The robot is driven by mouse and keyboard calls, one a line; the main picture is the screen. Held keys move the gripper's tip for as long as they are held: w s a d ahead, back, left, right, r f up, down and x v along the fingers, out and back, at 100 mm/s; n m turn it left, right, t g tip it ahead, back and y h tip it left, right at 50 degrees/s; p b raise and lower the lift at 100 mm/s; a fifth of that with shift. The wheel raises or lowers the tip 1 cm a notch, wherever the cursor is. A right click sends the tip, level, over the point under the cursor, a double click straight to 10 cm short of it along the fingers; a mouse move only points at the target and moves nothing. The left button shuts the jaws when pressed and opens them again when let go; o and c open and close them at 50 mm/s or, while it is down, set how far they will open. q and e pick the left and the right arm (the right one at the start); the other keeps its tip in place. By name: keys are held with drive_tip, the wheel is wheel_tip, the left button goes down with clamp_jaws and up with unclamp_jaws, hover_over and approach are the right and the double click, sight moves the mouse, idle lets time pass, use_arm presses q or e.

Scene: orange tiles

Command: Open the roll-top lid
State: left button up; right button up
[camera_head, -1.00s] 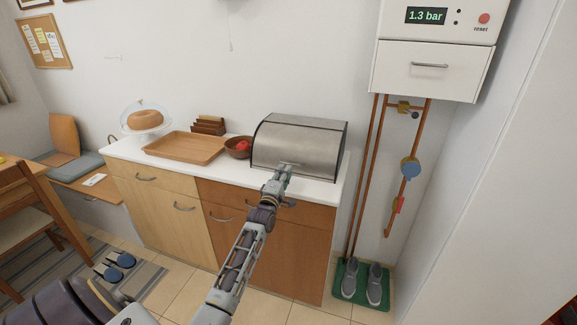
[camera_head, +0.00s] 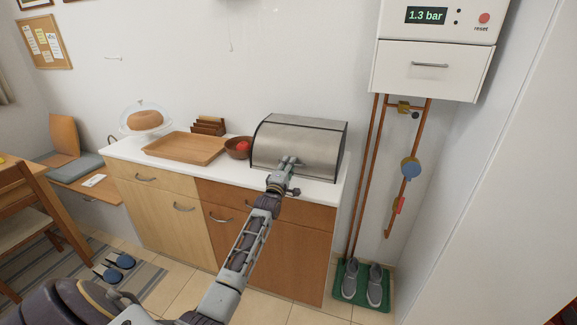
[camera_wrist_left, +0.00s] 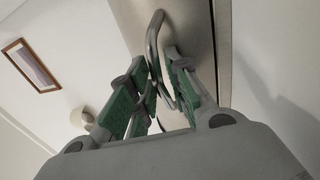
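The roll-top lid (camera_head: 300,145) is the brushed-metal curved front of a bread box on the white counter, and it looks closed. My left gripper (camera_head: 289,162) is at the lower front of the lid in the head view. In the left wrist view, a bent metal handle (camera_wrist_left: 151,40) stands out from the lid's surface (camera_wrist_left: 190,30). The green-padded fingers of my left gripper (camera_wrist_left: 154,60) are on either side of this handle, with a gap between them. Contact with the handle cannot be told. My right gripper is not in view.
A brown bowl (camera_head: 233,152) with red fruit stands left of the box. Farther left are a wooden tray (camera_head: 185,150) and a bread under a glass dome (camera_head: 145,112). Copper pipes (camera_head: 364,190) run down the wall at right. Wooden cabinets (camera_head: 290,245) stand below the counter.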

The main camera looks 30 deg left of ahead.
use_arm(q)
drive_tip(key=shift+c, duration=0.4)
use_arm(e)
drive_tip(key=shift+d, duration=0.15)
use_arm(q)
clamp_jaws()
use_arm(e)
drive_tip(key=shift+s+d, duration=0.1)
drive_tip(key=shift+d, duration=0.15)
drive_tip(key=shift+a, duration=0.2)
use_arm(q)
drive_tip(key=shift+r, duration=0.1)
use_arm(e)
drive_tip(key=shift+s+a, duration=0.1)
